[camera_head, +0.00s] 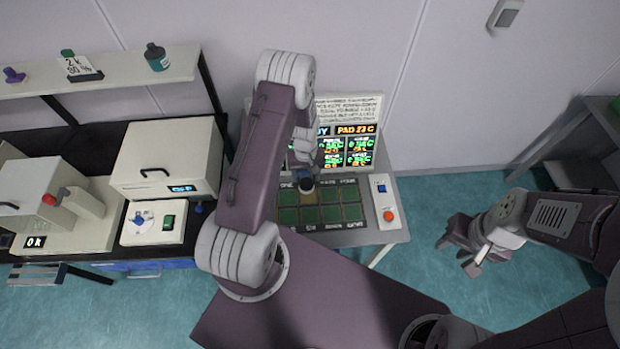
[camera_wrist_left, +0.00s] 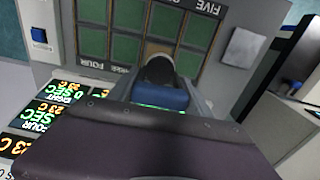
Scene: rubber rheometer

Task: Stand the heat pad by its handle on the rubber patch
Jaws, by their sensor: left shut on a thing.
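My left gripper (camera_head: 307,177) is over the panel of green squares, partly hidden by its arm. It is shut on a dark piece with a rounded end, which I take for the heat pad (camera_head: 306,185). In the left wrist view the dark end (camera_wrist_left: 158,69) sticks out beyond a blue part (camera_wrist_left: 172,97). A tan square, likely the rubber patch (camera_wrist_left: 157,47), shows just beyond the dark end, partly covered. Whether they touch I cannot tell. My right gripper (camera_head: 460,255) is open and empty over the floor at right.
Lit screens (camera_head: 361,149) stand behind the panel. A white oven-like machine (camera_head: 168,158) and a press (camera_head: 50,205) stand on the left bench. A shelf (camera_head: 105,75) holds small items.

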